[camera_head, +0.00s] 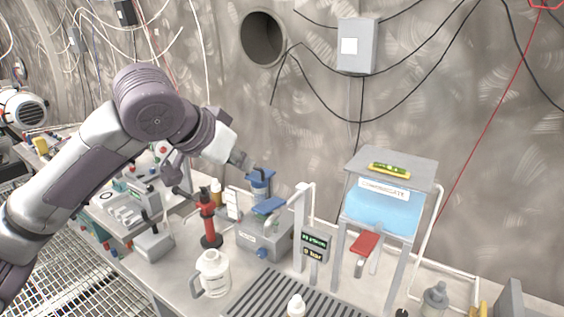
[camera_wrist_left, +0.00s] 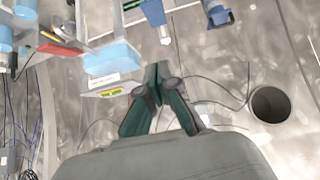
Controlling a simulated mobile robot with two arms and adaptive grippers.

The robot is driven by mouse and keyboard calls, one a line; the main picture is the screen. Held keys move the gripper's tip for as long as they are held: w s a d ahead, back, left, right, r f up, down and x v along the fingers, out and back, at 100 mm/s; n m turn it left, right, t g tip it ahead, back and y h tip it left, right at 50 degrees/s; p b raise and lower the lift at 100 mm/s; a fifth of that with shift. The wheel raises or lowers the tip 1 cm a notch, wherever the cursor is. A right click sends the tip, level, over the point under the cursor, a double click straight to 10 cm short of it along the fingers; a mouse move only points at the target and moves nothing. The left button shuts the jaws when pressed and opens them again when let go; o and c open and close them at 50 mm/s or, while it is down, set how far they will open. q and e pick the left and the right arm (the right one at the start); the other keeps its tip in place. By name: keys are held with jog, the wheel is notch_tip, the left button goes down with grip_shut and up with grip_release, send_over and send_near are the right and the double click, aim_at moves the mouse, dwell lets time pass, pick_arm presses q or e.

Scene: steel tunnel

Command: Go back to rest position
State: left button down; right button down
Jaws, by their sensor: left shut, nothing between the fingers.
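My left arm comes in from the left in the head view and reaches over the bench. My left gripper (camera_head: 246,164) is small and partly hidden there, close in the picture to a blue-topped device (camera_head: 260,185). In the left wrist view the fingers of the left gripper (camera_wrist_left: 158,78) meet at the tips with nothing between them. My right gripper is in neither view.
A bench (camera_head: 185,285) along the wall holds a white jug (camera_head: 213,273), a red-and-black stand (camera_head: 208,220), a grey box (camera_head: 268,238) and a tank of blue liquid (camera_head: 378,214). The tank also shows in the left wrist view (camera_wrist_left: 112,60). Cables hang on the wall.

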pick_arm(q)
jog(key=s+a+f+n+g, duration=0.1)
jog(key=s+f, duration=0.4)
jog(key=f, duration=0.9)
jog(key=s+f, duration=0.4)
jog(key=f, duration=0.9)
jog(key=s+a+f+n+g+y, duration=0.2)
jog(key=s+a+f+y, duration=0.1)
jog(key=s+a+f, duration=0.65)
jog(key=s+a+f+n+g+y, duration=0.15)
jog(key=s+a+f, duration=0.45)
jog(key=s, duration=0.7)
notch_tip(320, 180, down, 25)
jog(key=s+a+f+g+y, duration=0.1)
jog(key=s+a+f+g, duration=0.1)
jog(key=s+f, duration=1.5)
jog(key=shift+a, duration=0.3)
jog(key=shift+s, duration=0.1)
